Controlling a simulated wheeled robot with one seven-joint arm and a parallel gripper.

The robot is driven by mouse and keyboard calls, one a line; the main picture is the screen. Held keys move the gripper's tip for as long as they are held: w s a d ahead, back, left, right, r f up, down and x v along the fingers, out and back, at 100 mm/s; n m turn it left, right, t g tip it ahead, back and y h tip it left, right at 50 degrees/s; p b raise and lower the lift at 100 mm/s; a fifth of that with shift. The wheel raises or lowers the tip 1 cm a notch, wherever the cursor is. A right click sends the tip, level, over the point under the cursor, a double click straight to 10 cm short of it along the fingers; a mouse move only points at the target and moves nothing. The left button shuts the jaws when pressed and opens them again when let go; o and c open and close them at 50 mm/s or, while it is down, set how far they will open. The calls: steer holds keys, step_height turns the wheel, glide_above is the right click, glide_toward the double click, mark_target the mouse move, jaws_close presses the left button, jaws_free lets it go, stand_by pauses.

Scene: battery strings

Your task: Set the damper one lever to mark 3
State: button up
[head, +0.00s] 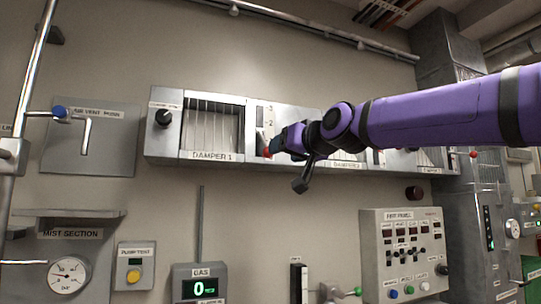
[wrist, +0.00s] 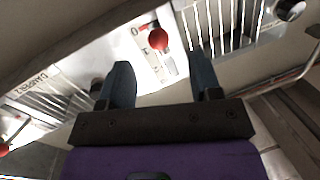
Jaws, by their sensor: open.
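The damper one lever has a red ball knob (head: 267,152), partly hidden by my gripper in the head view. It stands at the lower part of its white scale plate (head: 265,117), where a 2 shows higher up. In the wrist view the red knob (wrist: 158,39) is close to the 0 on the plate (wrist: 146,55); I cannot tell its exact mark. My gripper (wrist: 163,72) is open and empty, its two fingers apart. The knob appears ahead of the gap between them. In the head view my gripper (head: 278,142) is in front of the plate, beside the knob.
The DAMPER 1 grille (head: 212,125) is left of the scale, with a black knob (head: 163,117) further left. More damper units continue right, partly behind my arm. A second red knob (wrist: 4,150) shows at the wrist view's left edge. A test panel (head: 405,255) is below.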

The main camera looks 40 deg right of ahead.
mark_target(265, 153)
steer(key=w, duration=0.3)
steer(key=w+d, duration=0.1)
steer(key=w, duration=0.3)
steer(key=w+r, duration=0.1)
steer(key=w, duration=0.3)
steer(key=shift+d+r, duration=0.1)
steer(key=shift+d, duration=0.25)
steer(key=shift+c, duration=0.2)
jaws_close()
